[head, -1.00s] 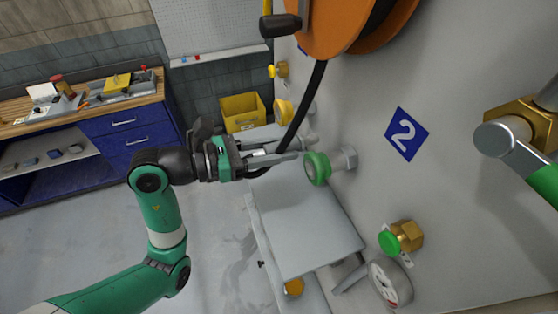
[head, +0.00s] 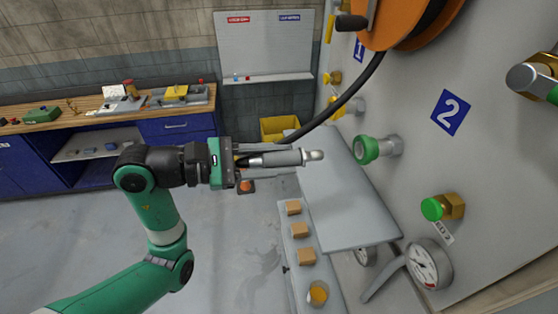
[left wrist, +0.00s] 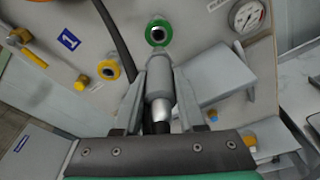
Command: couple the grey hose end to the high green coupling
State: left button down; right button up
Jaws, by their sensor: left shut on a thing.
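My left gripper (head: 262,159) is shut on the grey hose end (head: 282,158), holding it level with its pale tip pointing right at the panel. The black hose runs up from behind it to the reel. The high green coupling (head: 367,150) is a green ring on a grey stem on the panel, right of the tip with a clear gap. In the left wrist view the hose end (left wrist: 158,80) lies between the two fingers, its tip just below the open mouth of the green coupling (left wrist: 158,32). My right gripper is not in view.
A second green-capped brass fitting (head: 440,207) sits lower on the panel, above a gauge (head: 428,266). A yellow coupling (head: 340,107) is farther back. The orange reel (head: 405,22) hangs above. A grey shelf (head: 335,205) juts out below the gripper.

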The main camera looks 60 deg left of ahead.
aim_at(323, 154)
pick_arm(q)
jog(key=shift+d+r+x, duration=0.1)
jog(key=shift+r+x, duration=0.05)
jog(key=shift+x, duration=0.8)
jog(key=shift+d+r+x, duration=0.1)
jog(key=shift+r+x, duration=0.05)
jog(key=shift+x, duration=0.8)
jog(key=shift+d+r+x, duration=0.1)
jog(key=shift+r+x, duration=0.05)
jog(key=shift+x, duration=0.85)
jog(key=shift+p, duration=0.3)
jog(key=shift+r+x, duration=0.15)
jog(key=shift+x, duration=0.95)
jog(key=shift+r+x, duration=0.2)
jog(key=shift+x, duration=0.9)
jog(key=shift+c, duration=2.1)
grip_release()
jog(key=shift+d, duration=0.2)
jog(key=b+v, duration=0.1)
jog(key=v, duration=1)
jog(key=shift+s+b, duration=0.25)
jog(key=shift+b, duration=0.1)
